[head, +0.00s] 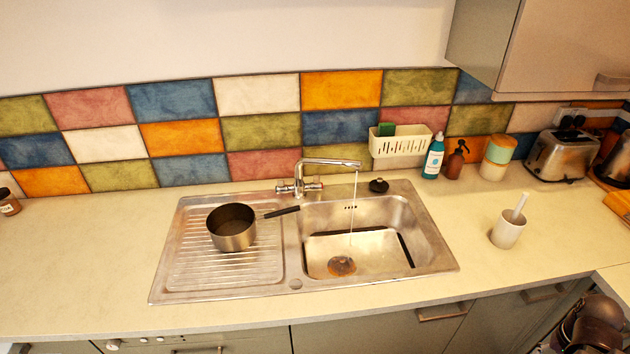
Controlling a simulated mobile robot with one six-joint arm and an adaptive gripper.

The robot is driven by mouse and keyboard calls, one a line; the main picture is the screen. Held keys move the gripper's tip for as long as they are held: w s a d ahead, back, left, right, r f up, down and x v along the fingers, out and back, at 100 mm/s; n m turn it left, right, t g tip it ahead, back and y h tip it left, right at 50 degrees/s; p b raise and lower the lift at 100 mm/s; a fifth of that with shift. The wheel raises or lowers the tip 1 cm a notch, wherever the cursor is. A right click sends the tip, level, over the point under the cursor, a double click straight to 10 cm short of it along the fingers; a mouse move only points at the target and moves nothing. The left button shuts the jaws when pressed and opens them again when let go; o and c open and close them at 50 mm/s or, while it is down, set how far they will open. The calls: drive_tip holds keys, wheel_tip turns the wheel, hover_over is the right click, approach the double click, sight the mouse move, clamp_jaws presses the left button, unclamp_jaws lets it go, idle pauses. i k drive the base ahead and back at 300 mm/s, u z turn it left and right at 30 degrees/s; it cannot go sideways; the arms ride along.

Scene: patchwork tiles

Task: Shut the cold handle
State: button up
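A chrome mixer tap (300,178) stands at the back of the steel sink, with its spout reaching right over the basin. A small handle sits on each side of its body, the left handle (283,189) and the right handle (314,186). I cannot tell from marks which one is cold. A thin stream of water (353,205) runs from the spout into the basin (400,215).
A saucepan (232,238) stands on the drainboard (190,275), its dark handle pointing right towards the tap. A black plug (378,185) lies right of the tap. The left counter is mostly clear.

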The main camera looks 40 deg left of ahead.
sight(281, 188)
drive_tip(key=z, duration=0.85)
drive_tip(key=k, duration=0.5)
drive_tip(key=u, duration=2.95)
drive_tip(key=i, duration=0.1)
drive_tip(key=z, duration=0.55)
